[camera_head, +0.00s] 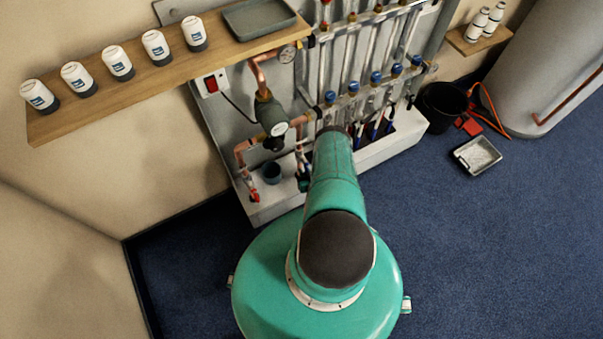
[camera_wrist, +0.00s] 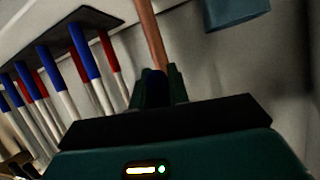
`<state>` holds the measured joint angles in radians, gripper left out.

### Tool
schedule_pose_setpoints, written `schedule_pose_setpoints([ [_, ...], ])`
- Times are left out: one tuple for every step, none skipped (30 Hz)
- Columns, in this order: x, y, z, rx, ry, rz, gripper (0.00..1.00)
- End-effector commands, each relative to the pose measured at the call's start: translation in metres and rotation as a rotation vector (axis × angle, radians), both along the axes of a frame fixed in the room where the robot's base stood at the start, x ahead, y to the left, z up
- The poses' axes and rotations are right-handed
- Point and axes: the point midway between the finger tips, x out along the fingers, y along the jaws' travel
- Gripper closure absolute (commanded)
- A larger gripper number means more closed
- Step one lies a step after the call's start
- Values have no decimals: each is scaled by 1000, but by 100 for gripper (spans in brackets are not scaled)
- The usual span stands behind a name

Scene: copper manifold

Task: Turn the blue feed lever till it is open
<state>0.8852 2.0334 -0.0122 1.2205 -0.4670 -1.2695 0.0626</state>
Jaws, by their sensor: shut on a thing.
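My gripper (camera_wrist: 157,88) is at the lower middle of the wrist view, with its two dark fingers shut on a dark blue piece. This piece looks like the blue feed lever (camera_wrist: 154,82), and only a little of it shows between the fingers. A copper pipe (camera_wrist: 151,34) runs up from just behind the fingertips. How far the lever is turned cannot be told. In the head view my green arm reaches toward the manifold (camera_head: 352,95) and covers much of its lower part. The lever cannot be made out there.
Several pipes with red and blue sleeves (camera_wrist: 85,50) stand left in the wrist view; a blue-grey cup (camera_wrist: 238,12) is upper right. A red-handled valve (camera_head: 254,195) sits lower left of the pump (camera_head: 271,117). A black bucket (camera_head: 440,108) and tray (camera_head: 477,156) stand right. Open carpet lies right.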

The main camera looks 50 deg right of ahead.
Motion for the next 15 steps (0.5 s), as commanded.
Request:
schedule_pose_setpoints([
  [-1, -1, 0, -24, 8, 1, 100],
  [-1, -2, -1, -37, 12, 1, 100],
  [-1, -3, -1, -53, 17, 2, 100],
  [-2, -4, -1, -63, 20, 0, 100],
  [-2, -5, -1, -73, 22, 1, 100],
  [-2, -6, 0, -84, 25, 2, 100],
  [-2, -6, 0, -92, 27, 1, 100],
  [-2, -7, 0, -97, 29, 1, 100],
  [-2, -7, 0, -104, 30, 0, 100],
  [-2, -8, 0, -108, 32, 0, 100],
  [-3, -8, 0, -112, 33, 0, 100],
  [-3, -8, 0, -115, 33, -1, 100],
  [-3, -8, 0, -117, 34, 0, 100],
  [-3, -9, 0, -118, 35, -1, 100],
  [-3, -9, 0, -119, 35, 0, 100],
])
